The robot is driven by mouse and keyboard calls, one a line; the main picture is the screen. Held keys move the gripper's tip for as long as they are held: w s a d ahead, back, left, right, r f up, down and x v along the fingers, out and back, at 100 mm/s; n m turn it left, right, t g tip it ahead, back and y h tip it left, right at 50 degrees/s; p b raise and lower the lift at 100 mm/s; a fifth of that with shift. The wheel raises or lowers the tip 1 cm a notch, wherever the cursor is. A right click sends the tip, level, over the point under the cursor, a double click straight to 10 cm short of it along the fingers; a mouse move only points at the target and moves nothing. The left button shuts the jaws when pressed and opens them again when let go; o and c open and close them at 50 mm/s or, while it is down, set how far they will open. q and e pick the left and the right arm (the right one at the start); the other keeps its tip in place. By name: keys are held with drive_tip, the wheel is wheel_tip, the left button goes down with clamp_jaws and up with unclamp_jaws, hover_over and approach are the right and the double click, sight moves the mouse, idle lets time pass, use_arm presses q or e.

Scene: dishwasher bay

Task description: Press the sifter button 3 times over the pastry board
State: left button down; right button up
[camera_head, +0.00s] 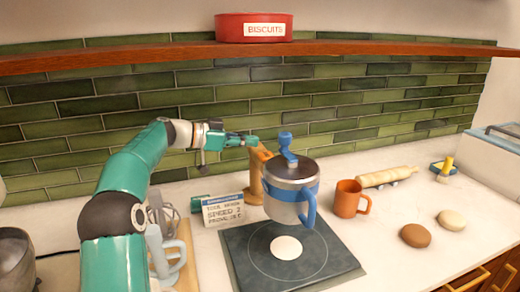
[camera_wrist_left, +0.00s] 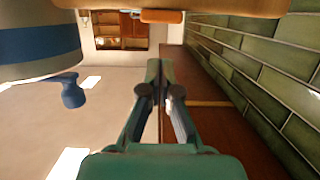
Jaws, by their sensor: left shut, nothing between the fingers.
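The sifter (camera_head: 292,189) is a silver cup with a blue band, a blue side handle and a blue knob (camera_head: 287,145) on top. It appears supported by a wooden stand (camera_head: 256,172), above the dark square pastry board (camera_head: 335,262). A white round patch (camera_head: 286,247) lies inside the board's thin circle. My left gripper (camera_head: 255,141) is shut and empty, left of the blue knob and apart from it. In the left wrist view its fingertips (camera_wrist_left: 160,72) are together, and the sifter's side (camera_wrist_left: 35,45) fills the upper left. My right gripper is out of view.
A printed card (camera_head: 222,210) stands left of the board, near a whisk and a grey jug-like item (camera_head: 168,250). An orange mug (camera_head: 350,199), rolling pin (camera_head: 387,176) and two round lumps (camera_head: 416,236) are to the right. A shelf with a red biscuit tin (camera_head: 254,27) runs above.

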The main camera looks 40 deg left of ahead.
use_arm(q)
drive_tip(key=v, duration=0.6)
drive_tip(key=shift+s+r+b, duration=0.2)
drive_tip(key=shift+s+b, duration=0.15)
drive_tip(key=shift+a, duration=0.15)
idle(1.3)
